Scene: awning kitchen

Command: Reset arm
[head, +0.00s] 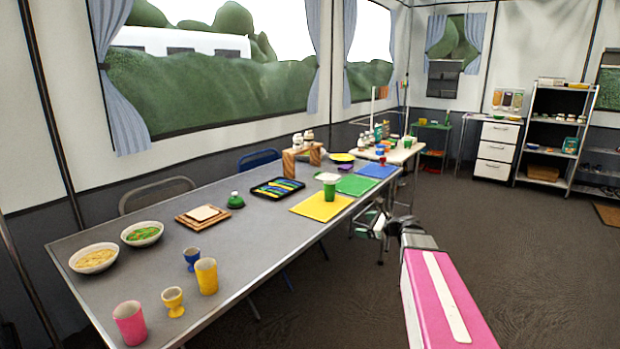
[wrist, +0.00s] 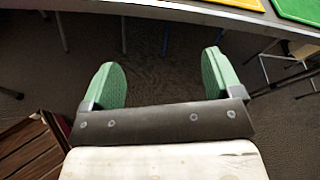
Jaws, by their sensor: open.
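My gripper (wrist: 160,85) shows in the wrist view with its two green finger pads wide apart and nothing between them. Below the gap I see only the dark floor. In the head view my pink arm reaches forward from the bottom right, and its end is beside the right edge of the long grey table (head: 120,240). The fingers are hard to make out there. The table edge with a yellow mat (wrist: 235,3) and a green mat (wrist: 300,10) shows at the top of the wrist view, apart from the fingers.
The table holds two bowls (head: 93,258), a pink cup (head: 130,322), a yellow cup (head: 206,276), egg cups, a black tray (head: 278,187) and a green cup (head: 329,188). Chairs stand behind it. Shelves (head: 555,135) and white drawers (head: 495,152) stand at the back right. The floor (head: 520,250) at right is clear.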

